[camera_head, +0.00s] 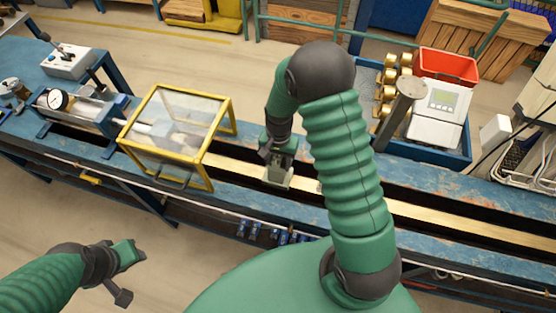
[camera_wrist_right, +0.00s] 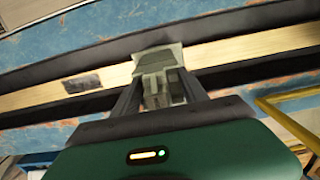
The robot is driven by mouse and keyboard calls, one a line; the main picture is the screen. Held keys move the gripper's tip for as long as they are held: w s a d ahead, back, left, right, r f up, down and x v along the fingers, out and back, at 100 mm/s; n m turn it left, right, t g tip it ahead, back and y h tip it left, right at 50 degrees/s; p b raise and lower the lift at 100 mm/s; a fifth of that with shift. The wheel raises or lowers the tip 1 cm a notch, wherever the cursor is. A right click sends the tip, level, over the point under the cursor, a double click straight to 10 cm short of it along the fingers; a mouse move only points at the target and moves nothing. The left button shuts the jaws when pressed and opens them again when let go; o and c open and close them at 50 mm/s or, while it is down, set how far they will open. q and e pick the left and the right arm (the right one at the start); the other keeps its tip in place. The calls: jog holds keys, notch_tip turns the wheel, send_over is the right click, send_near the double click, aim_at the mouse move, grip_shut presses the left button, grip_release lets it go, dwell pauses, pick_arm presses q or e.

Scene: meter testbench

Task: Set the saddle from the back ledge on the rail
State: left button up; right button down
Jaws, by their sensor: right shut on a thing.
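The saddle is a small grey-green block (camera_head: 277,179), held at the tips of my right gripper (camera_head: 279,160). It also shows between the fingers in the right wrist view (camera_wrist_right: 160,58). The right gripper is shut on it, pointing down. The saddle lies over the pale brass rail (camera_head: 420,216), which runs along a dark channel in the bench; the rail also shows in the wrist view (camera_wrist_right: 250,48). I cannot tell whether saddle and rail touch. My left gripper (camera_head: 126,272) hangs at lower left, away from the bench; its jaw state is unclear.
A yellow-framed clear guard (camera_head: 180,130) stands over the rail left of my right gripper. A dial gauge (camera_head: 57,99) is farther left. A dark plate (camera_wrist_right: 81,84) lies on the rail.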

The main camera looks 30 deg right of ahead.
jog(key=shift+f, duration=0.4)
dwell(0.8)
jog(key=c, duration=0.5)
grip_release()
jog(key=shift+r, duration=0.1)
notch_tip(320, 180, up, 11)
jog(key=p, duration=0.9)
jog(key=shift+r, duration=0.2)
jog(key=shift+f, duration=0.1)
